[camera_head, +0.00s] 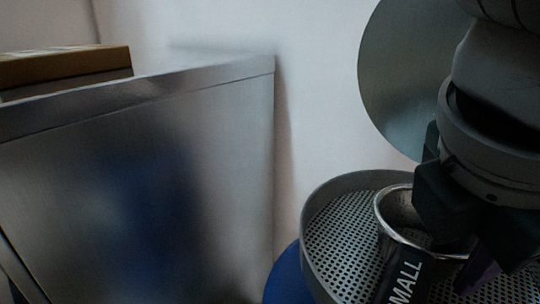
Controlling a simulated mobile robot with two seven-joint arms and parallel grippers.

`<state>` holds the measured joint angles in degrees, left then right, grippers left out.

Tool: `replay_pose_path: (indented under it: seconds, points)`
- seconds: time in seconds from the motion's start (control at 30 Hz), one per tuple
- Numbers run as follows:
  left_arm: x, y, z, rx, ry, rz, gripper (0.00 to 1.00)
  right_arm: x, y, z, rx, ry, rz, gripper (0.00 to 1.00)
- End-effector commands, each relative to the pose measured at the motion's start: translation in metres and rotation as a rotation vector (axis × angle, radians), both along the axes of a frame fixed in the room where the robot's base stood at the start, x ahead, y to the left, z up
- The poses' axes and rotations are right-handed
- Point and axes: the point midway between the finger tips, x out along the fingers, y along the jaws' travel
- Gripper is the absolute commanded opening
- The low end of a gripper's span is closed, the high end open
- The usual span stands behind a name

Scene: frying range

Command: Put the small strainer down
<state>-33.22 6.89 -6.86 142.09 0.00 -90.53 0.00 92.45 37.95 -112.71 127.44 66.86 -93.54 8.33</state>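The small strainer (381,218) shows at the lower right as a shiny metal rim with a dark label (405,281) whose visible letters read "MALL". It is over or in a round perforated metal pan (335,238); I cannot tell whether it touches the pan's floor. My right gripper (480,240) comes down from the upper right, its dark fingers over the strainer's right side, overlapping the rim. The fingertips are dark and partly hidden, so their grip on the strainer is unclear. A purple piece (478,272) shows below them. My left gripper is not in view.
A steel cabinet (150,190) fills the left side, with a brown box (65,66) on its top. A large round metal disc (405,85) stands behind my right arm. A blue surface (287,280) shows under the pan. A pale wall is behind.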

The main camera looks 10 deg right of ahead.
Motion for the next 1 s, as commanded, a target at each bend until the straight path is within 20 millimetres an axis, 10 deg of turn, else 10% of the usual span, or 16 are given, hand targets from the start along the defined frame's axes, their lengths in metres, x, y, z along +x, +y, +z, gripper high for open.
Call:
replay_pose_path:
  seconds: [0.37, 1.0]
  points:
    - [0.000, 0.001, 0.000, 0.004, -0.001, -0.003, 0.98, 0.000, 0.000, 0.003, 0.000, -0.001, 0.000, 0.36]
    - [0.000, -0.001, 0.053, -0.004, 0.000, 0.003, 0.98, -0.023, 0.041, 0.109, 0.001, -0.001, 0.001, 0.36]
